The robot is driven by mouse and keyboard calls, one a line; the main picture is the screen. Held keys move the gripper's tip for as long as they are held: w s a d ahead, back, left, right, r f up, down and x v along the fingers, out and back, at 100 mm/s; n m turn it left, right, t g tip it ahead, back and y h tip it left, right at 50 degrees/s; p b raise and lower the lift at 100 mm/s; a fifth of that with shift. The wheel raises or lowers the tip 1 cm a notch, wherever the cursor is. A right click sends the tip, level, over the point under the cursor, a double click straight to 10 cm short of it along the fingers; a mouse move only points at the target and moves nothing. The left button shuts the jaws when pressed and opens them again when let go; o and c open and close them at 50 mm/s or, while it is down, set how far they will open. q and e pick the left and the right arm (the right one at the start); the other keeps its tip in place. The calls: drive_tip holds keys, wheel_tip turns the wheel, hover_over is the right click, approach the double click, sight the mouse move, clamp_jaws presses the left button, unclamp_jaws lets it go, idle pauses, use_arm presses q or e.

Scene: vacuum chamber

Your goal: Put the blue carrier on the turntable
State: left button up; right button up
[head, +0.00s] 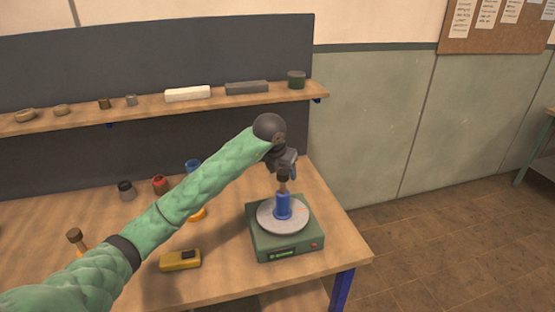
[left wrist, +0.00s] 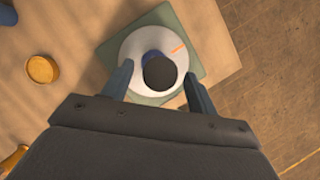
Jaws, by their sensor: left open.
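The blue carrier (head: 283,206) has a blue body, a brown stem and a dark round knob. It stands upright on the pale round plate of the turntable (head: 263,216), which has a dark green square base. In the left wrist view the carrier's dark knob (left wrist: 160,72) hides most of its blue body, and the turntable plate (left wrist: 128,47) shows around it. My left gripper (head: 286,168) is open at the top of the carrier. In the left wrist view its fingers (left wrist: 158,90) are spread either side of the knob, with gaps. My right gripper is out of view.
A yellow device (head: 180,260) lies left of the turntable. A red-topped item (head: 160,185), a dark grey one (head: 125,190) and a blue one (head: 193,166) stand farther back. A shelf (head: 150,102) with small objects runs behind. The table's right edge is close to the turntable.

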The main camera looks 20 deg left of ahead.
use_arm(q)
drive_tip(key=b+v, duration=0.2)
drive_tip(key=v, duration=0.6)
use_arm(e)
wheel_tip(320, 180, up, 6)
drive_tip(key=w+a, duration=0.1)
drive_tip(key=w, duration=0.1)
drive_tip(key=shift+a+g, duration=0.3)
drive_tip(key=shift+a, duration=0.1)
